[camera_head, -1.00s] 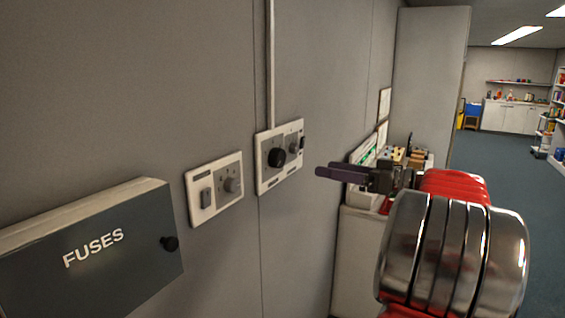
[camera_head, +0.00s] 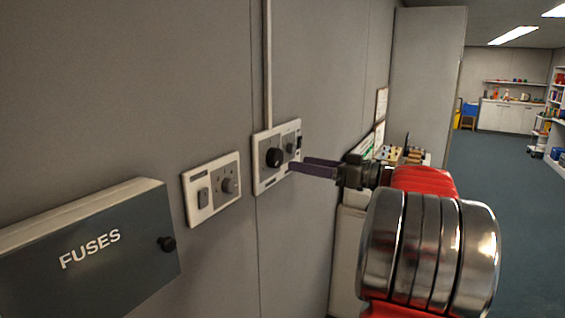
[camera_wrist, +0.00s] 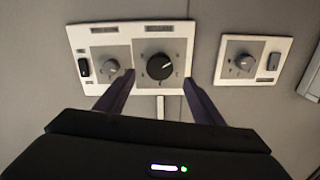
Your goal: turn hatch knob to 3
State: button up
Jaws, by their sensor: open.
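A white wall plate (camera_head: 262,182) carries a large black knob (camera_head: 274,157), a smaller grey knob (camera_head: 290,148) and a dark switch. Its labels are too small to read, so I cannot tell which knob is the hatch knob. In the wrist view the black knob (camera_wrist: 158,66) has a pale mark toward its lower right, and small marks surround it on a grey square. My gripper (camera_head: 298,164) is open and empty, close to the plate's right side. In the wrist view its two fingers point at the plate, either side of the black knob, apparently short of it.
A second white plate (camera_head: 203,215) with a grey knob (camera_head: 228,185) and a switch is to the left. A dark fuse box (camera_head: 110,262) juts from the wall at lower left. A cluttered counter stands behind my gripper. The floor at right is clear.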

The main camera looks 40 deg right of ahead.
aim_at(279, 160)
jog(key=x, duration=0.7)
jog(key=shift+c, duration=0.6)
jog(key=c, duration=0.9)
jog(key=shift+a, duration=0.3)
jog(key=shift+d, duration=0.2)
